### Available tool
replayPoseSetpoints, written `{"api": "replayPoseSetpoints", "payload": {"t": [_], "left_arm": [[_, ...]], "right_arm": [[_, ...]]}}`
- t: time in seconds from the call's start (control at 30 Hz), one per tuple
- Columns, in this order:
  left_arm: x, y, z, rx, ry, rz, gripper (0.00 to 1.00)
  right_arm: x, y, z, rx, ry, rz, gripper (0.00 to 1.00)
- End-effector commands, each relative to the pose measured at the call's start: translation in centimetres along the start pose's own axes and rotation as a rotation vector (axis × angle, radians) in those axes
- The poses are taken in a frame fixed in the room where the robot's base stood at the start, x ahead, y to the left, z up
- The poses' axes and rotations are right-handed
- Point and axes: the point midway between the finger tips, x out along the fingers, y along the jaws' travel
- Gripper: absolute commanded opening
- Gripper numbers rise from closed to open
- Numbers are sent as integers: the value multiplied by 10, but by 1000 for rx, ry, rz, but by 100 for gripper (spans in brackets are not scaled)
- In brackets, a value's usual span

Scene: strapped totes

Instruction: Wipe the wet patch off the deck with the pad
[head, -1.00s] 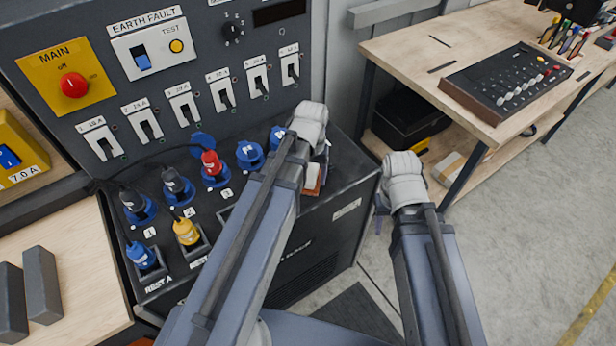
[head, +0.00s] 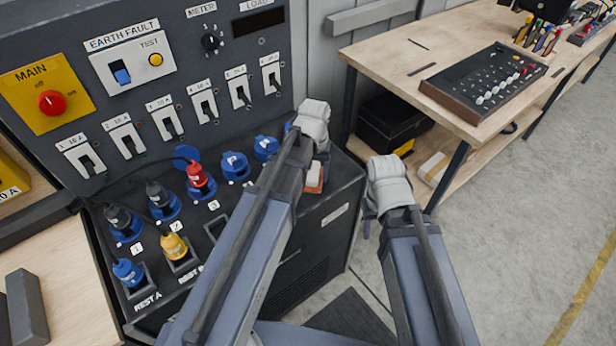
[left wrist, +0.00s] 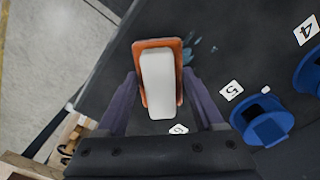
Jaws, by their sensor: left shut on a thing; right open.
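The pad (left wrist: 158,85) has an orange base and a white upper block. My left gripper (left wrist: 163,100) is shut on it, with one purple finger on each side. In the head view the pad (head: 314,176) shows just below my left gripper (head: 320,160), over the right end of the dark deck (head: 335,190). I cannot tell whether it touches the deck. The wet patch shows as small bluish smears (left wrist: 189,50) beside the pad's far right end in the left wrist view; the pad may hide more. My right gripper (head: 368,222) is open, right of the deck, over the floor.
Blue sockets (head: 235,167) with several plugs and cables fill the deck's left part. A switch panel (head: 150,70) rises behind. A wooden bench (head: 400,45) with a control box (head: 490,80) stands at right.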

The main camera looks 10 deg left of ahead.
Motion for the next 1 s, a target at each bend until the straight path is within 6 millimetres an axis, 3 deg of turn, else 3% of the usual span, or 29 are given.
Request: {"api": "replayPoseSetpoints", "payload": {"t": [0.27,0.63,0.93,0.97,1.0], "left_arm": [[0,4,-4,1,2,2,17],[-2,24,-25,1,1,1,17],[3,26,-25,0,1,1,17],[2,26,-25,0,1,1,9],[2,25,-25,0,1,1,9]], "right_arm": [[0,0,0,0,0,0,50],[-2,0,0,0,0,0,50],[3,0,0,0,0,0,50],[2,0,0,0,0,0,50],[2,0,0,0,0,0,50]]}}
